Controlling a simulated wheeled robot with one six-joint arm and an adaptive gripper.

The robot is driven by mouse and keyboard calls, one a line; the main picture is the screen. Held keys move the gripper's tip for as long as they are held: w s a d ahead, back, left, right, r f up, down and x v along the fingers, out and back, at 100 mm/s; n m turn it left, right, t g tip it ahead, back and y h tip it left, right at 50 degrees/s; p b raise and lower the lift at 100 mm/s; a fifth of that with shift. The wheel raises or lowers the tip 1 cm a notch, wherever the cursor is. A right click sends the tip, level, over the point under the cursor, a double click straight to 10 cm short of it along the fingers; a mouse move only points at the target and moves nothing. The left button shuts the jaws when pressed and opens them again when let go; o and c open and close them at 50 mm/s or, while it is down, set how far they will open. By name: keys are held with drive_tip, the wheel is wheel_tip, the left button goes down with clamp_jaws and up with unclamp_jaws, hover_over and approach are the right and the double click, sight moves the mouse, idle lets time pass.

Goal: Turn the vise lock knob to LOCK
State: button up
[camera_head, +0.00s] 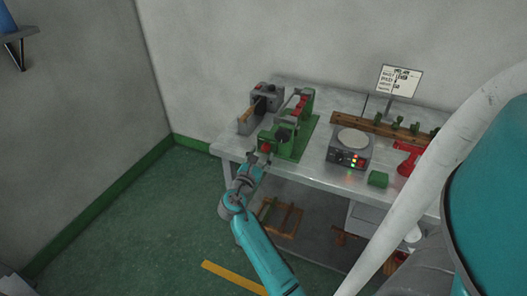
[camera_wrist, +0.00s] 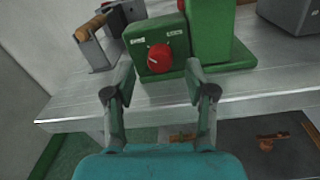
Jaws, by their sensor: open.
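The red round vise lock knob (camera_wrist: 160,57) is on the front of a green block (camera_wrist: 143,30) of the vise. It also shows in the head view (camera_head: 266,147) at the near left edge of the table. Two small pale labels flank it above left and above right; their words are too small to read. A faint pale mark shows on the knob's left part; its exact setting I cannot tell. My gripper (camera_wrist: 159,78) is open and empty, its fingertips apart, just in front of and a little below the knob. It also shows in the head view (camera_head: 257,160).
A grey device with a wooden handle (camera_wrist: 92,26) stands left of the vise. On the metal table (camera_head: 328,178), a grey box with lit buttons (camera_head: 349,149) and a red tool (camera_head: 408,160) stand to the right. A lower shelf holds wooden pieces.

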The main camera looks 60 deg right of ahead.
sight(266, 148)
drive_tip(key=shift+w+d, duration=0.15)
drive_tip(key=shift+d, duration=1.25)
clamp_jaws()
